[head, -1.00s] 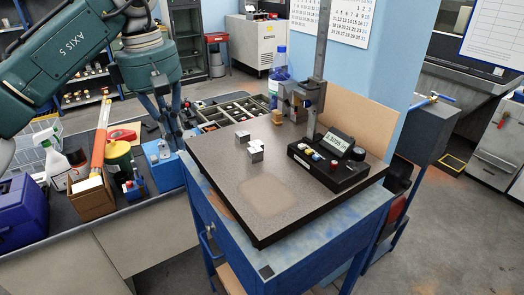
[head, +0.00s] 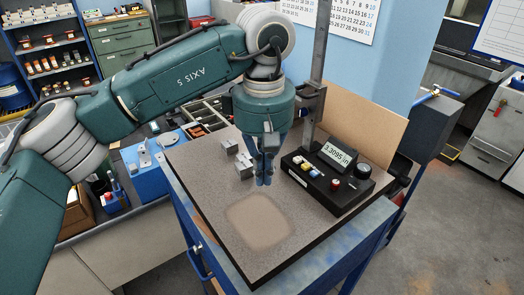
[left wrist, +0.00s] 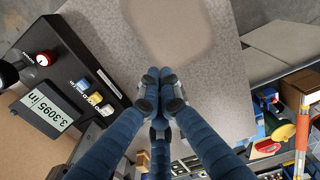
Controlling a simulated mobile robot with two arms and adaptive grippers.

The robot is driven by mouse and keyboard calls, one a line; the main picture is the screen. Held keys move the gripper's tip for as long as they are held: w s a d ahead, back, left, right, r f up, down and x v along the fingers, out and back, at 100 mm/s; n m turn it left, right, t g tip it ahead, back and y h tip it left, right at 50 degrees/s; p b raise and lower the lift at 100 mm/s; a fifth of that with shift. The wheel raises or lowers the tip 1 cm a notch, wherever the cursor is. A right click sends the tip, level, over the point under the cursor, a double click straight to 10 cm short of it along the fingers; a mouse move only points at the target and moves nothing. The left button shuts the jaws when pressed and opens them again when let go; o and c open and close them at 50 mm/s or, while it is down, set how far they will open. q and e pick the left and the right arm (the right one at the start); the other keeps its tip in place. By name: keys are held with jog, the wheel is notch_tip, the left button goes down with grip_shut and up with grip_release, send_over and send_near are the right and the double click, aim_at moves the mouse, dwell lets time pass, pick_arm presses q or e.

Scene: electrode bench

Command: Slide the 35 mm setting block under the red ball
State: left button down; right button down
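Two small silver blocks stand on the speckled surface plate (head: 205,175): one (head: 230,147) farther back and one (head: 244,167) nearer. I cannot tell which is the 35 mm block. My left gripper (head: 263,182) points down just right of the nearer block, apart from it. Its blue fingers look closed together and empty; they also show in the left wrist view (left wrist: 160,78). The red ball is not visible; my wrist covers the lower part of the gauge column (head: 318,75). My right gripper is not in view.
The black gauge console (head: 325,180), reading 3.3095 in, stands close right of my fingers. A tan board (head: 365,115) rises behind it. The plate's front, with a pale worn patch (head: 258,221), is clear.

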aim_at(245, 167)
pick_arm(q)
jog(key=f, duration=0.2)
jog(key=f+p, duration=0.1)
jog(key=f, duration=0.1)
jog(key=shift+w, duration=0.3)
jog(key=shift+w+a+p, duration=0.3)
jog(key=shift+w+p, duration=0.1)
jog(key=shift+w, duration=0.15)
jog(key=shift+w+a+p, duration=0.3)
jog(key=shift+w+p, duration=0.05)
jog(key=shift+w, duration=0.15)
jog(key=shift+w+a+f, duration=0.1)
jog(key=shift+w+a, duration=0.4)
jog(key=shift+a, duration=0.05)
jog(key=shift+w+f, duration=0.1)
jog(key=shift+w, duration=0.05)
jog(key=shift+w+a, duration=0.25)
jog(key=shift+w, duration=0.05)
jog(key=shift+w+a+b, duration=0.45)
jog(key=shift+w+a, duration=0.1)
jog(key=shift+w, duration=0.3)
